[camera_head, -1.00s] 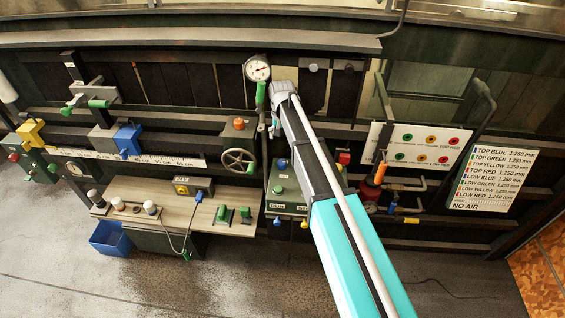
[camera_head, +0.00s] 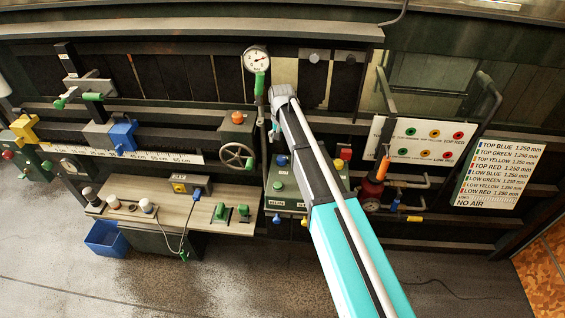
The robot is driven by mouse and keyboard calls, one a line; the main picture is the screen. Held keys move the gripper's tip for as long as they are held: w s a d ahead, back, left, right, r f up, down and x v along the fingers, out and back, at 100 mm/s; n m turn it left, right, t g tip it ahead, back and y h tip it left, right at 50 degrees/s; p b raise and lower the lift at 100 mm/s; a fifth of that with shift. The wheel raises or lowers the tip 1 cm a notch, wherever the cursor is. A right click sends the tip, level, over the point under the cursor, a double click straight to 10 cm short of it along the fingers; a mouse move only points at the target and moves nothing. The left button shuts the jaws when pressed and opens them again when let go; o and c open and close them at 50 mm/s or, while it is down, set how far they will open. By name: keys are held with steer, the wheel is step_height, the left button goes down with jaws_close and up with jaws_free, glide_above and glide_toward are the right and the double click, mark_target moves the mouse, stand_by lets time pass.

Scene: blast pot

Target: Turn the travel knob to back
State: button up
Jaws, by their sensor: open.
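A green control box (camera_head: 290,203) stands at the middle of the bench, partly hidden behind my arm. It carries a blue knob (camera_head: 282,160) and a green knob (camera_head: 278,185) on top. A small blue knob (camera_head: 277,219) and a yellow one (camera_head: 304,222) are on its front edge. The labels are too small to read, so I cannot tell which is the travel knob. My gripper (camera_head: 274,134) is open at the far end of my arm, in the picture just above the box's blue top knob. It is small here, and nothing shows in it.
A pressure gauge (camera_head: 256,58) with a green handle rises just left of my gripper. A handwheel (camera_head: 237,156) is to the left. The floor in front is clear.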

mark_target(282, 157)
steer(key=shift+f+b, duration=4.35)
steer(key=shift+f, duration=0.3)
